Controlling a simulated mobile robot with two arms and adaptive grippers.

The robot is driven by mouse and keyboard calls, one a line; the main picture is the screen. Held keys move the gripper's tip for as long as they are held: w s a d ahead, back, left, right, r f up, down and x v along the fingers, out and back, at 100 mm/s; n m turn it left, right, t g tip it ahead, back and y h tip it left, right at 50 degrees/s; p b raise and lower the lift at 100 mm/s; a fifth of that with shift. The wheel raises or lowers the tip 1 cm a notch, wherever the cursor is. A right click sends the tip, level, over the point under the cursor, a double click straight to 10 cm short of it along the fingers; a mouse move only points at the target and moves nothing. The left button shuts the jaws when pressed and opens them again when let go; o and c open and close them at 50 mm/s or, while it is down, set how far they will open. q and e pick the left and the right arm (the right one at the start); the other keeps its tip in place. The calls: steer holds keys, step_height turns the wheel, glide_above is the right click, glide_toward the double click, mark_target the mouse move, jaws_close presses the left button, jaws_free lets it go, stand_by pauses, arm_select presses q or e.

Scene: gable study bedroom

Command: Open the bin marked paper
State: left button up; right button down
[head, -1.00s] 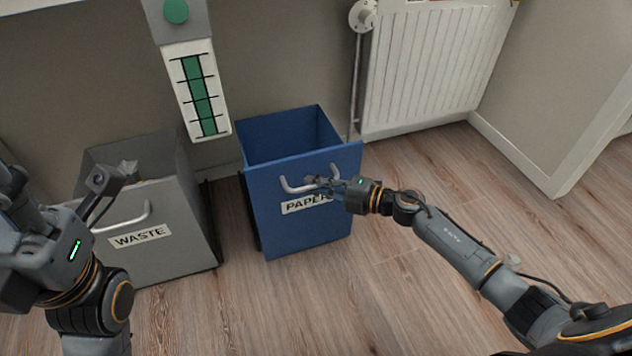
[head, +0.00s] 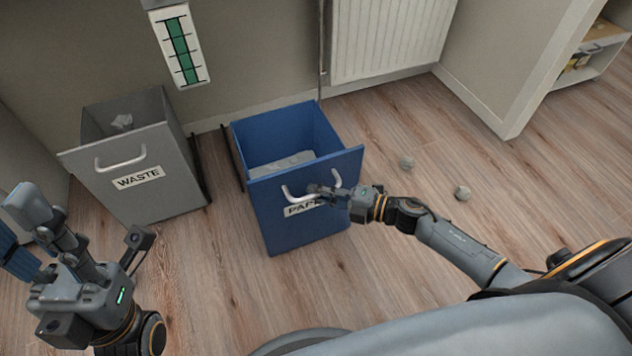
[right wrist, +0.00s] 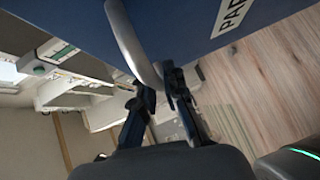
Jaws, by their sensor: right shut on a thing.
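The blue bin marked paper (head: 300,225) stands pulled out from the wall, its top open and pale contents showing inside. Its metal handle (head: 288,193) runs across the front above the label. My right gripper (head: 322,191) is shut on this handle near its right part. In the right wrist view the handle (right wrist: 132,45) passes between the fingers (right wrist: 155,90), with the blue front behind it. My left gripper (head: 50,225) is at the lower left, apart from the bins; whether its fingers are open is unclear.
A grey bin marked waste (head: 150,180) stands to the left, also open at the top. A radiator (head: 390,40) is on the back wall. The floor in front of the bins is clear.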

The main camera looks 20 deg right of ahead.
steer(key=shift+s, duration=0.2)
steer(key=c, duration=1.4)
jaws_free()
steer(key=v, duration=1.2)
